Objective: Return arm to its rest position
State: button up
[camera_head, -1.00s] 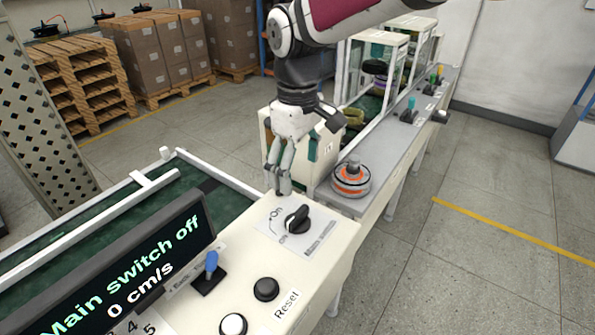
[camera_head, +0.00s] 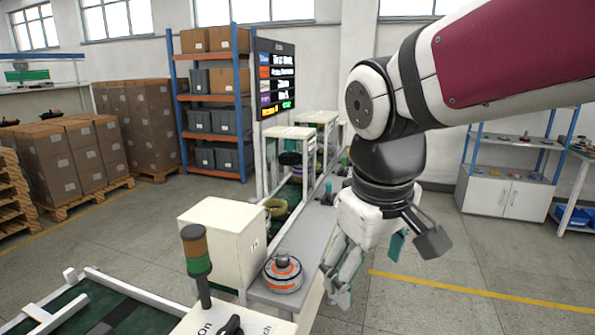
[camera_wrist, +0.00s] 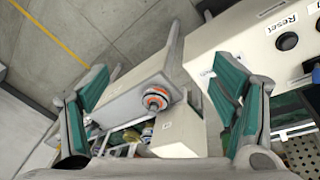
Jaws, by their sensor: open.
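My gripper (camera_head: 338,281) hangs from my arm at the right of the head view, pointing down, beside the grey bench. It is empty. In the wrist view my gripper (camera_wrist: 160,100) shows its two teal-padded fingers spread wide apart. The orange-and-grey hub motor (camera_head: 283,273) sits on the near end of the grey bench (camera_head: 311,232), left of my gripper and apart from it. The hub motor also shows in the wrist view (camera_wrist: 156,99), well below and between the fingers.
A cream box (camera_head: 224,238) and a signal light (camera_head: 196,250) stand left of the bench. The green conveyor (camera_head: 65,312) is at lower left. Shelves (camera_head: 213,100) and stacked cartons (camera_head: 60,160) stand behind. A white cabinet (camera_head: 503,195) is at right. The floor (camera_head: 460,260) at right is clear.

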jog(key=s+d+f+m+t, duration=0.1)
jog(key=s+d+f+m, duration=0.1)
jog(key=s+d+m, duration=0.4)
jog(key=s+d, duration=0.3)
jog(key=s, duration=0.3)
jog(key=shift+d+f+t+y, duration=0.15)
jog(key=shift+d+t+y, duration=0.15)
jog(key=shift+d, duration=0.1)
